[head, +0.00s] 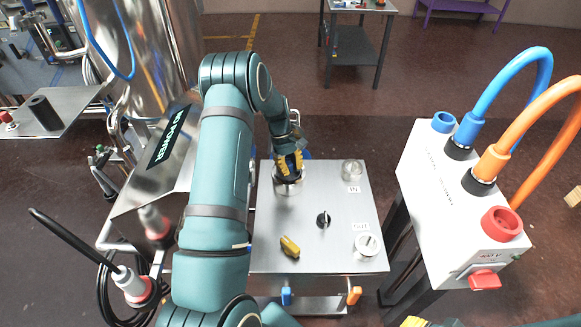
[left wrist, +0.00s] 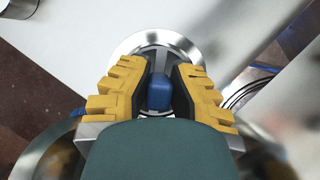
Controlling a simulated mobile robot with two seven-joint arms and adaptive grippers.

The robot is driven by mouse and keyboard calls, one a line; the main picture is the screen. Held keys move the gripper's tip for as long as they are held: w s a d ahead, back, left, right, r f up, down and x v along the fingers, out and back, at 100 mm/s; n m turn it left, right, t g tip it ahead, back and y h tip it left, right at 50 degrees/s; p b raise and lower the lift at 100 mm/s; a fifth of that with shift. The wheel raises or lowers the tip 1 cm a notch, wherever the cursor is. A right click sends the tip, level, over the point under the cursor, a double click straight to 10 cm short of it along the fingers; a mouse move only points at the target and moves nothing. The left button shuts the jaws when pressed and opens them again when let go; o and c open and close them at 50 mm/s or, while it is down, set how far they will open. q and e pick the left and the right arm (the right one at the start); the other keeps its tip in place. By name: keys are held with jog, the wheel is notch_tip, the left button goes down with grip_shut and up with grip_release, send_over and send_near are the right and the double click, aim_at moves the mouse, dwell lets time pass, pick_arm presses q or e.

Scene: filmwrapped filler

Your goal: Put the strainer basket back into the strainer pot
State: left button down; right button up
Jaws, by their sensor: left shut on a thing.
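My left gripper (head: 289,168) is over the rear left part of the steel cabinet top and points down. In the left wrist view its yellow fingers (left wrist: 159,92) are shut on a blue grip (left wrist: 159,93), which I take to be the strainer basket's handle. Below it is a round shiny metal rim (left wrist: 152,38), apparently the strainer pot; in the head view the pot (head: 289,187) shows just under the fingertips. The basket's body is hidden, so I cannot tell how deep it sits. Yellow parts at the head view's bottom edge appear to be my right gripper (head: 430,322), mostly cut off.
The cabinet top (head: 335,205) carries a yellow-handled part (head: 290,246), a black knob (head: 323,219) and round fittings near labels. A white box (head: 452,185) with blue and orange hoses stands to the right. A tall steel tank (head: 150,60) is at the left.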

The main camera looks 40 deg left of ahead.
pick_arm(q)
jog(key=shift+f, duration=0.3)
dwell(0.8)
jog(key=c, duration=0.9)
grip_release()
jog(key=v, duration=1.2)
